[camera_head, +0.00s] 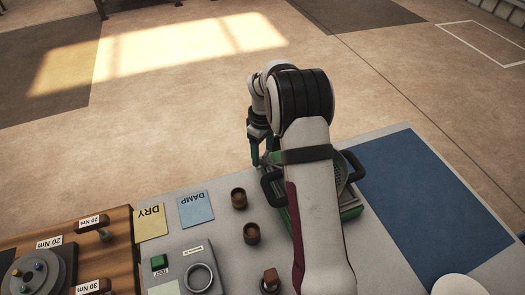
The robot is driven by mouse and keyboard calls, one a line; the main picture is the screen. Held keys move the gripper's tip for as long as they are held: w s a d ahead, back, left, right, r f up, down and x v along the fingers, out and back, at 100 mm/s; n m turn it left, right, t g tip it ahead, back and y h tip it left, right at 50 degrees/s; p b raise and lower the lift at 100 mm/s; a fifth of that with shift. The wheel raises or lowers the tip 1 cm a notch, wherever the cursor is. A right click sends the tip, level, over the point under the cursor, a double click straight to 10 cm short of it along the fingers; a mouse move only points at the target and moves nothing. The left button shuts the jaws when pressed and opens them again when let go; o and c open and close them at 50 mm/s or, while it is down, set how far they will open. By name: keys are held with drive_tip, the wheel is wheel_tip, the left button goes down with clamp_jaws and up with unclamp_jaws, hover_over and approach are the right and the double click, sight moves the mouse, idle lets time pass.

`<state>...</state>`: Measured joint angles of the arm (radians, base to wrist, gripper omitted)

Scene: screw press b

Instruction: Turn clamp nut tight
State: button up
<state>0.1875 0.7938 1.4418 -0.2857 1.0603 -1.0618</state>
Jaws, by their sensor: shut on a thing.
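My gripper (262,152) points down at the far left corner of a green press (351,211). Its dark teal fingers are shut on what appears to be the clamp nut, which is too small and too covered to make out. My white arm crosses over the press and hides its middle. A black handle (269,190) sticks out at the press's left side, and another dark handle (354,165) shows at its right. A grey perforated plate (342,178) shows partly beside the arm.
Two brown cups (239,198) (252,233) stand left of the press. DRY (151,222) and DAMP (196,209) cards lie farther left, above a grey test box (176,272). A wooden torque tool rack (112,250) is at far left. The blue mat (420,210) at right is clear.

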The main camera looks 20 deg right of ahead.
sight(264, 154)
drive_tip(key=m, duration=0.4)
drive_tip(key=shift+w+m, duration=0.1)
drive_tip(key=shift+m, duration=0.2)
drive_tip(key=m, duration=0.3)
drive_tip(key=shift+d+m, duration=0.1)
drive_tip(key=shift+m, duration=0.3)
drive_tip(key=m, duration=0.4)
drive_tip(key=shift+d, duration=0.1)
drive_tip(key=shift+m, duration=2.1)
drive_tip(key=o, duration=1.4)
drive_tip(key=shift+c, duration=0.2)
wheel_tip(264, 154, up, 16)
